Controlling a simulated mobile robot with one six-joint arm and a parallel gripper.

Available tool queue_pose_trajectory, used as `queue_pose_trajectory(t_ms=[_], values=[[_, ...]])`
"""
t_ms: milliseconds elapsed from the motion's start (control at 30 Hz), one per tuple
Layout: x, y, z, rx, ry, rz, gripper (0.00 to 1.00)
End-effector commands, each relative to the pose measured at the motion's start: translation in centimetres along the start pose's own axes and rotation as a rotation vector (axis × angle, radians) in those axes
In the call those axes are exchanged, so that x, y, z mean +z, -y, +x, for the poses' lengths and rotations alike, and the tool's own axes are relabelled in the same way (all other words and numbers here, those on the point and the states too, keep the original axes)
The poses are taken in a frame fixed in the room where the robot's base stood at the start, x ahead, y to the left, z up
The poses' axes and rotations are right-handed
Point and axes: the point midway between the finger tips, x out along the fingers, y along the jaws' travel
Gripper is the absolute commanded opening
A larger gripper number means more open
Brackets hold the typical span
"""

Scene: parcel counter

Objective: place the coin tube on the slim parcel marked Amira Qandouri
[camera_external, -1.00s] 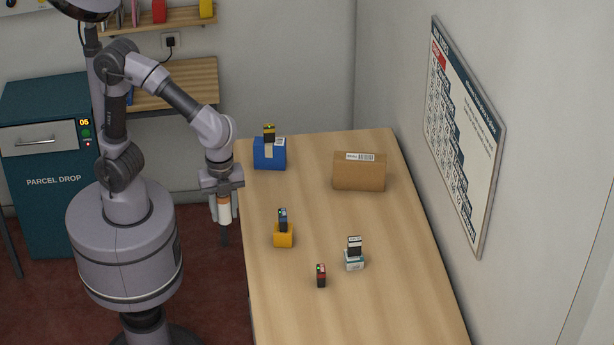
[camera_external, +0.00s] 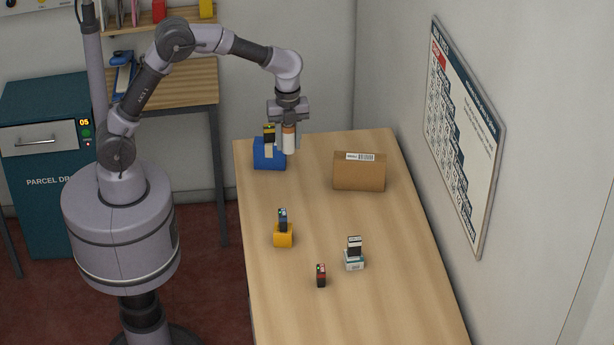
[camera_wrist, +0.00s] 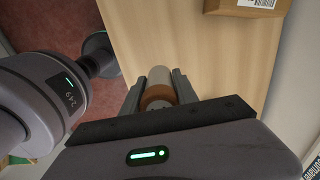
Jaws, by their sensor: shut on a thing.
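The coin tube (camera_external: 289,138) is a pale cylinder with an orange-brown band. My gripper (camera_external: 287,150) is shut on it and holds it upright, high near the far end of the counter, beside the blue parcel in the picture. In the wrist view the tube (camera_wrist: 160,82) sits between the two fingers (camera_wrist: 160,92). Parcels on the counter are a blue one (camera_external: 264,158), a brown box (camera_external: 358,176) with a white label, a yellow one (camera_external: 283,240) and a white-teal one (camera_external: 354,263). No name is readable, so I cannot tell which is Amira Qandouri's.
Small dark items stand on the blue (camera_external: 269,131), yellow (camera_external: 283,217) and white-teal (camera_external: 354,243) parcels. A small red-black item (camera_external: 321,276) stands at the front. The wooden counter (camera_external: 390,300) has clear room between them. A wall bounds it on the right.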

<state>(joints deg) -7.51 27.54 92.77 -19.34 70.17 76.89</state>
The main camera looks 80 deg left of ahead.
Motion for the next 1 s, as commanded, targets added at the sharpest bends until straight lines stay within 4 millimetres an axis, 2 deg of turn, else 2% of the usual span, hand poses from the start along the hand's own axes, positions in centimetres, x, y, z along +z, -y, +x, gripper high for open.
queue_pose_trajectory(t_ms=[100,233,467,600,667,900,1000], values=[[2.8,0.7,0.1,0.000,0.000,0.008,0.00],[5.3,1.1,0.4,0.000,0.000,0.020,0.00],[5.2,1.1,4.4,0.004,-0.001,0.024,0.00],[5.3,1.6,5.6,0.001,0.000,0.024,0.00],[5.5,2.8,5.8,-0.001,0.000,0.024,0.00],[7.0,10.6,6.6,0.000,-0.001,0.024,0.00],[7.5,13.2,6.8,0.001,-0.001,0.024,0.00]])
